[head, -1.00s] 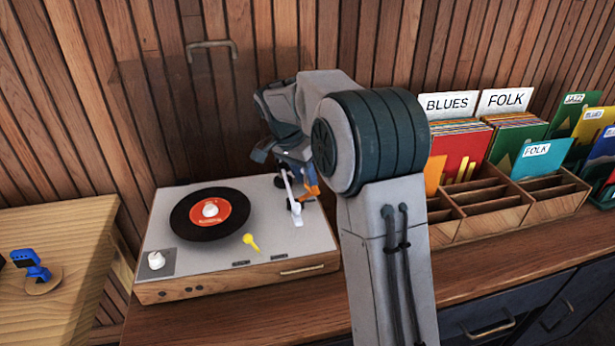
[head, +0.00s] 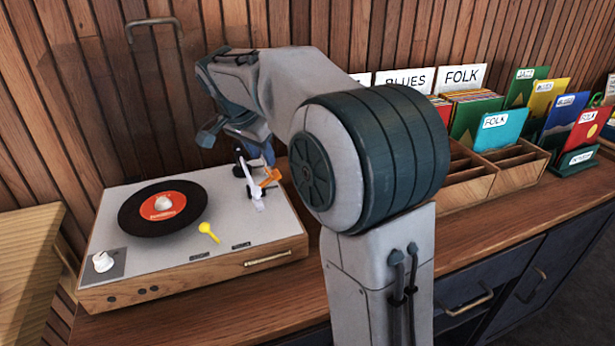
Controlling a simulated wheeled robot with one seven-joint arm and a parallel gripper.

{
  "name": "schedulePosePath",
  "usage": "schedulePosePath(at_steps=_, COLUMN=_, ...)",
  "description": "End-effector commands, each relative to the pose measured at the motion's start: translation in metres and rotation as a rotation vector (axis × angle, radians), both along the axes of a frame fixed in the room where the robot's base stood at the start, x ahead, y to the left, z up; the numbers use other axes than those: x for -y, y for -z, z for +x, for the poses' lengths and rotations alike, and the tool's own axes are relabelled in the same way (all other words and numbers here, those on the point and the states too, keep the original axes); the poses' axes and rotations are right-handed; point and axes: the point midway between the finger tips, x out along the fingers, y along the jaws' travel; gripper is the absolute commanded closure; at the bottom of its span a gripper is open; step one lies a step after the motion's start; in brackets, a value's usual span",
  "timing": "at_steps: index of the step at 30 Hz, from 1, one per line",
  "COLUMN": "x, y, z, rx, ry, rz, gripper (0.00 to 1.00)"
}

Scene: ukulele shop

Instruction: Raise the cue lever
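The record player (head: 240,215) stands on the wooden counter with a black record (head: 140,222) on its platter. Its white tonearm (head: 250,184) is at the right of the deck, off the record. A small orange lever (head: 270,177) sits beside the tonearm, likely the cue lever; its exact tilt is hard to tell. A yellow lever (head: 208,231) lies at the deck's front. My gripper (head: 236,137) reaches down over the deck's back right, close to the tonearm base and orange lever. Its fingertips are partly hidden, and contact cannot be made out.
Wooden record bins (head: 510,162) with coloured sleeves stand to the right on the counter, behind my arm. The plank wall is close behind the player. A raised, see-through lid with a metal handle (head: 152,22) stands behind it. A light wooden table (head: 25,265) is at the left.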

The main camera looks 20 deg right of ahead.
Motion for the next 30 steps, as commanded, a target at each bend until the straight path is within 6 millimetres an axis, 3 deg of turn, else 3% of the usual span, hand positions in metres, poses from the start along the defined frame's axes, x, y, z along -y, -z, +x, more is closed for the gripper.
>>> schedulePosePath(at_steps=1, x=-0.004, y=-0.013, z=-0.002, rx=0.002, ry=-0.001, rz=0.0, gripper=0.67)
schedulePosePath(at_steps=15, x=-0.029, y=-0.099, z=-0.028, rx=-0.006, ry=-0.013, rz=-0.001, gripper=0.67)
schedulePosePath(at_steps=30, x=-0.009, y=-0.114, z=-0.101, rx=-0.106, ry=-0.342, rz=-0.002, gripper=0.67)
